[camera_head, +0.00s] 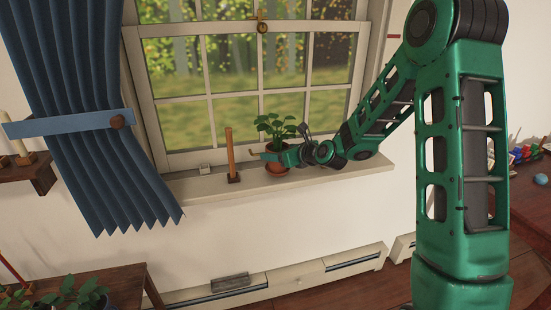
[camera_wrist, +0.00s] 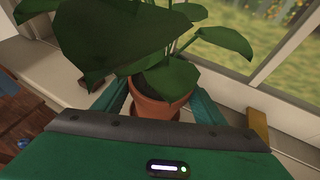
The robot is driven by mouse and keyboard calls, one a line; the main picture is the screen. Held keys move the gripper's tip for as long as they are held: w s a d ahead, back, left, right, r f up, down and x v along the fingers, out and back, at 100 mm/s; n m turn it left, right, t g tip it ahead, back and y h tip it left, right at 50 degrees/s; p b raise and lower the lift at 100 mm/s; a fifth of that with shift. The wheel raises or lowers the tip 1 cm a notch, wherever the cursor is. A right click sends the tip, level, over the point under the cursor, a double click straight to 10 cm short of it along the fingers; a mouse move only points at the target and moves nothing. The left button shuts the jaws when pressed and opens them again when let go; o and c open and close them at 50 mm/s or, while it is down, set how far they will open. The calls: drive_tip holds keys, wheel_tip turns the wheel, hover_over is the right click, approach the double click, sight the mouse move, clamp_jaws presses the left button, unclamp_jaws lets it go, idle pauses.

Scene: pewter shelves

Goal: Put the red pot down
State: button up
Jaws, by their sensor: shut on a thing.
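The red pot (camera_head: 277,168) is a terracotta pot with a leafy green plant, upright at the window sill (camera_head: 210,187). It also shows in the wrist view (camera_wrist: 152,106), with large leaves covering much of its top. My green gripper (camera_head: 276,156) is shut on the pot, with one finger on either side of it in the wrist view (camera_wrist: 160,104). The pot's base is at or just above the sill; I cannot tell whether it touches.
An orange-brown upright stick on a dark base (camera_head: 232,157) stands on the sill just left of the pot. A blue curtain (camera_head: 95,110) hangs at the left. The window pane (camera_head: 240,115) is close behind the plant.

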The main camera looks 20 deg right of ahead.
drive_tip(key=shift+f, duration=0.75)
drive_tip(key=o, duration=1.7)
drive_tip(key=shift+f, duration=0.1)
drive_tip(key=v, duration=1.2)
drive_tip(key=shift+s, duration=0.15)
